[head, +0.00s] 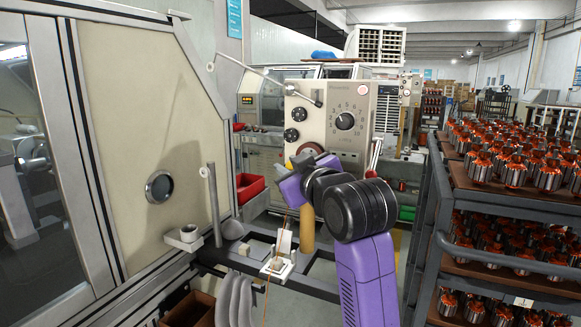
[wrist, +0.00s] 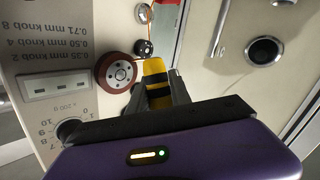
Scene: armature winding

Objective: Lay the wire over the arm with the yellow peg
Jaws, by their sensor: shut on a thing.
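In the wrist view my gripper (wrist: 157,82) is shut on a yellow piece with black bands (wrist: 155,69). A thin orange wire (wrist: 148,25) runs from near its tip toward the top of the picture. In the head view a copper-coloured wire (head: 267,292) hangs past a small white fixture (head: 278,266); I cannot tell whether it is the same wire. A slim grey arm (head: 262,77) reaches to the dial box (head: 340,125). No yellow peg on an arm can be made out.
In the wrist view a red-brown wheel (wrist: 117,72) and a black knob (wrist: 145,48) are close to the held piece. A cream machine door (head: 130,120) stands at left. A rack of copper-wound armatures (head: 515,175) stands at right. A red bin (head: 250,186) is behind.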

